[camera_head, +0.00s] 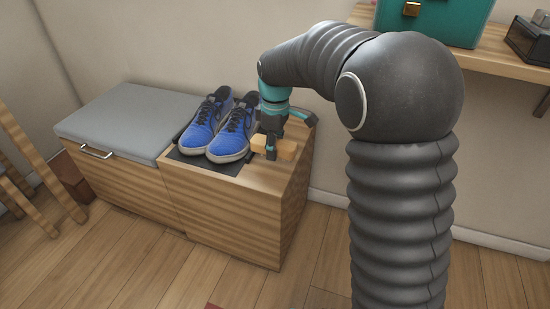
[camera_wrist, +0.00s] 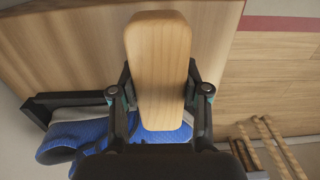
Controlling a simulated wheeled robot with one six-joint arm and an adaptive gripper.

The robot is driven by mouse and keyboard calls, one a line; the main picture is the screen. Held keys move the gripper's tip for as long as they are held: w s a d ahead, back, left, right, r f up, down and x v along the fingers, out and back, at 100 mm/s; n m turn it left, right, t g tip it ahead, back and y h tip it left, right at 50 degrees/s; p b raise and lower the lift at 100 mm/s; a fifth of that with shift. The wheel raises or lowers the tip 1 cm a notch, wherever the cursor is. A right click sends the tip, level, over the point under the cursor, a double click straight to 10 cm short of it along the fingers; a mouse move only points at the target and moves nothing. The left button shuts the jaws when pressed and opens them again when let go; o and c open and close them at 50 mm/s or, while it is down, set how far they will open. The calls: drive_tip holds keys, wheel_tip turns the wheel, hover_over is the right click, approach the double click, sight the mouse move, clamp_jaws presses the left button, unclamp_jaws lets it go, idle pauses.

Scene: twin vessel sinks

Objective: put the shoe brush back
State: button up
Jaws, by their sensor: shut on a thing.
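The shoe brush (camera_wrist: 158,65) has a pale wooden back and fills the middle of the wrist view between my gripper's fingers. My gripper (camera_head: 268,146) is shut on it, and the brush (camera_head: 287,149) also shows in the head view as a light wooden block. It is over the right part of the wooden bench top, just right of the blue shoes (camera_head: 232,134). I cannot tell whether the brush touches the bench top. Its bristles are hidden.
The shoes stand on a dark mat (camera_head: 200,163) on the wooden bench (camera_head: 225,210). A grey cushion (camera_head: 122,118) covers the bench's left part. A shelf (camera_head: 500,62) with a teal box (camera_head: 432,18) is at the upper right. A wooden chair (camera_head: 35,160) stands at left.

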drive_tip(key=shift+f, duration=1.9)
drive_tip(key=shift+f+b, duration=0.1)
drive_tip(key=shift+b, duration=0.2)
drive_tip(key=o, duration=1.3)
